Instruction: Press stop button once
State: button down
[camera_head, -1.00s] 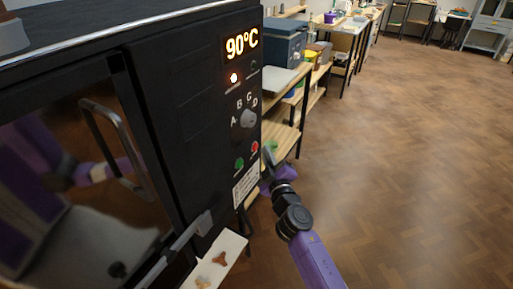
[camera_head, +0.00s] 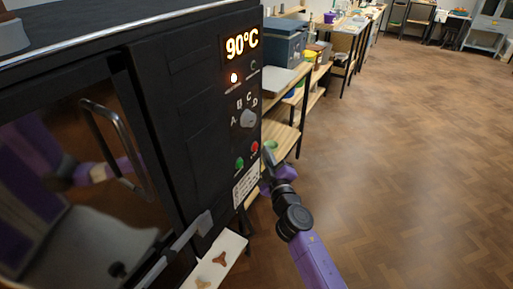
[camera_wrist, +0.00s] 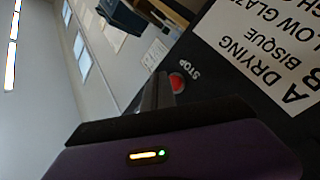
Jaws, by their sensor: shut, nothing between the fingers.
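The red stop button (camera_head: 254,147) is low on the black kiln's control panel, right of a green button (camera_head: 239,163). In the wrist view the red button (camera_wrist: 177,83) shows beside the word STOP. My gripper (camera_head: 268,158) is just right of the red button in the head view, close to the panel. In the wrist view the finger tips (camera_wrist: 158,90) are shut and empty, a little left of the button. I cannot tell whether they touch the panel, but the button's face is in plain view.
The kiln display (camera_head: 241,43) reads 90°C, with a lit lamp (camera_head: 234,78) below it. A selector knob (camera_head: 248,118) and a white label (camera_head: 246,184) are near the buttons. Wooden shelves (camera_head: 283,136) stand behind the kiln. The floor (camera_head: 400,170) at right is open.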

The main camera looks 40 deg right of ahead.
jog(key=shift+w, duration=0.1)
jog(key=shift+w+a, duration=0.15)
jog(key=shift+w, duration=0.15)
jog(key=shift+w+a+b, duration=0.2)
jog(key=shift+w+b, duration=0.2)
jog(key=shift+w, duration=0.05)
dwell(1.0)
jog(key=shift+s, duration=0.15)
jog(key=shift+s+d, duration=0.3)
jog(key=shift+s, duration=0.4)
jog(key=s, duration=0.1)
jog(key=s+d+p, duration=0.1)
jog(key=s, duration=0.1)
jog(key=s+p, duration=0.1)
jog(key=shift+s+d, duration=0.35)
dwell(1.0)
